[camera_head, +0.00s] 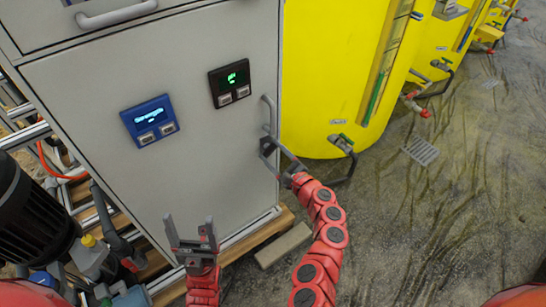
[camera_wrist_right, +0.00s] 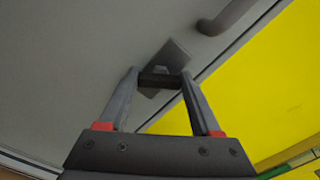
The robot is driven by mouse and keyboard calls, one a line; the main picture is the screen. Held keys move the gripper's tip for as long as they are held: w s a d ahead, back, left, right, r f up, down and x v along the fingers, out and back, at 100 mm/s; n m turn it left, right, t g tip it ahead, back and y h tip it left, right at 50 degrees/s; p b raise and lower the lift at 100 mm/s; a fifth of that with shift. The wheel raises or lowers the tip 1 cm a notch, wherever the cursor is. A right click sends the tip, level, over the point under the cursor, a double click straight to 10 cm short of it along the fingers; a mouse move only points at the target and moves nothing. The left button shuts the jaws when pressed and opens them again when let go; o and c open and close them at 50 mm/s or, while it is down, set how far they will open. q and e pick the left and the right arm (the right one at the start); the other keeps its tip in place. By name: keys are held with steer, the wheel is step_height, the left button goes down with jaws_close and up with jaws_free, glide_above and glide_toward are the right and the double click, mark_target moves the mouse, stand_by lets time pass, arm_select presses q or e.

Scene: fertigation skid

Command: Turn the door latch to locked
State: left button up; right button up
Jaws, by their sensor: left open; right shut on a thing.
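The door latch shows in the right wrist view as a small grey piece (camera_wrist_right: 172,55) on the grey cabinet door, close to the door's edge. My right gripper (camera_wrist_right: 160,78) has its fingertips at the latch and is shut on it. The latch sits tilted in that view, and its lower part is hidden between the fingertips. In the head view my right gripper (camera_head: 267,147) is at the door's right edge, just below the vertical handle, and covers most of the latch. My left gripper (camera_head: 190,232) is open and empty in front of the lower door.
The cabinet door (camera_head: 190,165) carries a blue display (camera_head: 149,121) and a black display (camera_head: 230,82). A grey handle (camera_head: 268,112) is just above the latch. A yellow tank (camera_head: 325,80) stands close to the right. A black pump (camera_head: 32,220) is at left.

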steer(key=n+b, duration=0.2)
steer(key=n, duration=0.1)
steer(key=n+b, duration=0.2)
steer(key=n, duration=0.1)
steer(key=n+b, duration=0.2)
steer(key=n, duration=0.1)
steer(key=shift+a+f+b, duration=0.1)
steer(key=shift+f+b, duration=0.15)
steer(key=shift+b, duration=0.05)
steer(key=shift+n+b, duration=0.75)
steer(key=shift+n, duration=0.25)
steer(key=o, duration=1.4)
steer(key=shift+r, duration=0.1)
